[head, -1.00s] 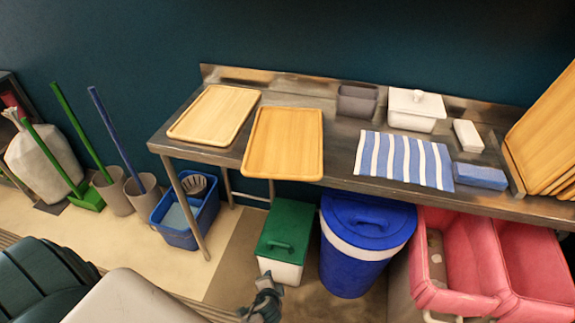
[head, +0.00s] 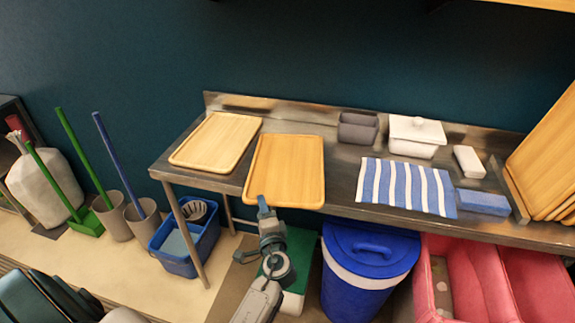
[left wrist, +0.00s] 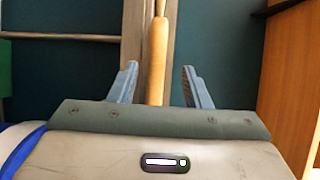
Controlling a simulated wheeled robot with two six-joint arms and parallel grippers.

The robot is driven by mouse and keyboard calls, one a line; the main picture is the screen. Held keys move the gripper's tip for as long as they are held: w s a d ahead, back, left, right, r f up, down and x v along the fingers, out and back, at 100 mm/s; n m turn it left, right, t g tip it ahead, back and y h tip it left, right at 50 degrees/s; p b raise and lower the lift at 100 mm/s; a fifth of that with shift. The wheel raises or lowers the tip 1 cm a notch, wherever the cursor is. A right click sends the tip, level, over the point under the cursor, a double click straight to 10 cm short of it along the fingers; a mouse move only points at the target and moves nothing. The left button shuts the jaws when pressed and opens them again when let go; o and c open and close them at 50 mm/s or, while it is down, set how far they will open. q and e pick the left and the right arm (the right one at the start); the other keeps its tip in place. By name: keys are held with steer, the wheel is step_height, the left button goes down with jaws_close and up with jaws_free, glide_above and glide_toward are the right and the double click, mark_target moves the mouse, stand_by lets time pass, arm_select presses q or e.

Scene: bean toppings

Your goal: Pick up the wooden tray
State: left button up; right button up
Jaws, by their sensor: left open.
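Two light wooden trays lie flat on the steel table: one at its left end (head: 216,142) and one to the right of it (head: 287,165). My left gripper (head: 262,202) is at the front edge of the right one, near that tray's front left corner. In the left wrist view my left gripper (left wrist: 159,70) is open, with a wooden tray's edge (left wrist: 157,62) between its two blue-grey fingers. A gap shows on each side of the edge, so the fingers are not closed on it. My right gripper is not in view.
The steel table (head: 338,190) also holds a grey container (head: 358,128), a white lidded box (head: 416,137), a striped cloth (head: 407,187) and a blue sponge (head: 483,201). More trays (head: 545,150) lean at the right. A blue bin (head: 366,262) stands below.

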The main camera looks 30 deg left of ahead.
arm_select(q)
steer(key=p+x, duration=0.2)
steer(key=x, duration=0.2)
steer(key=shift+w, duration=0.25)
steer(key=shift+w+a+f, duration=0.25)
steer(key=shift+w+a, duration=0.05)
steer(key=shift+a, duration=0.05)
steer(key=shift+s, duration=0.1)
steer(key=shift+r, duration=0.1)
jaws_close()
